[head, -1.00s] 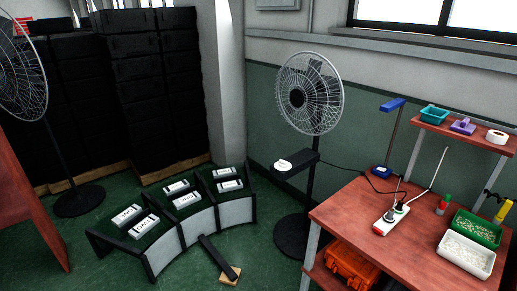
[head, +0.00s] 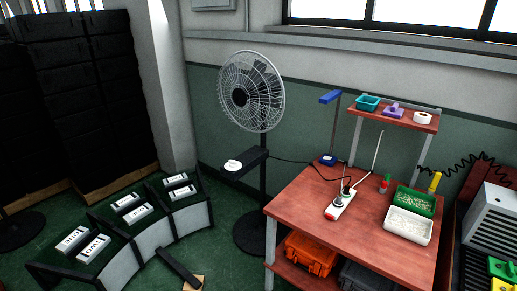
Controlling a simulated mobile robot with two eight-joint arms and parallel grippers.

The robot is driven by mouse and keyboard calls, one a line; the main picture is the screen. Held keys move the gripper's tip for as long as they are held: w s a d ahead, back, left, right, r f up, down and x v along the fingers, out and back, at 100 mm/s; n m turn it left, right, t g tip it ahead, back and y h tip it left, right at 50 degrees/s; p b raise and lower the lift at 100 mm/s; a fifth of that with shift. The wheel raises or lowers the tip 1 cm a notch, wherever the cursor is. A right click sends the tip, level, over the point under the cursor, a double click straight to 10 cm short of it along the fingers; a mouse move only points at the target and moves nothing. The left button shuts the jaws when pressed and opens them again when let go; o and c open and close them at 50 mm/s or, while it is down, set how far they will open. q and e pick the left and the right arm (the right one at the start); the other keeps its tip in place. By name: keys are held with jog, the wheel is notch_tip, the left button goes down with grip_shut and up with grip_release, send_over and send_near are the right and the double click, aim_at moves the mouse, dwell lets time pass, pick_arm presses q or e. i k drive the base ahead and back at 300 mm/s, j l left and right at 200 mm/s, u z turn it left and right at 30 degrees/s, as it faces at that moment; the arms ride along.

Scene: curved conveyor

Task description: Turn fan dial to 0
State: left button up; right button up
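A pedestal fan (head: 252,92) stands near the green wall, left of the red workbench. Its round cage is on a dark pole above a round black base (head: 256,233). A dark control box (head: 246,163) juts out from the pole, with a white round dial (head: 233,165) on its left end. The dial is too small to read its setting. A cable runs from the box toward the bench. Neither of my grippers is in the head view.
A red workbench (head: 345,252) holds a power strip (head: 341,204), a green tray (head: 416,201) and a white tray (head: 407,226). A curved conveyor (head: 150,242) with several white boxes stands left of the fan. Green floor shows between conveyor and fan.

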aim_at(233, 163)
jog(key=i+j+u, duration=0.4)
jog(key=i, duration=0.75)
jog(key=i+j+u, duration=0.15)
jog(key=i+u, duration=0.3)
jog(key=i, duration=0.7)
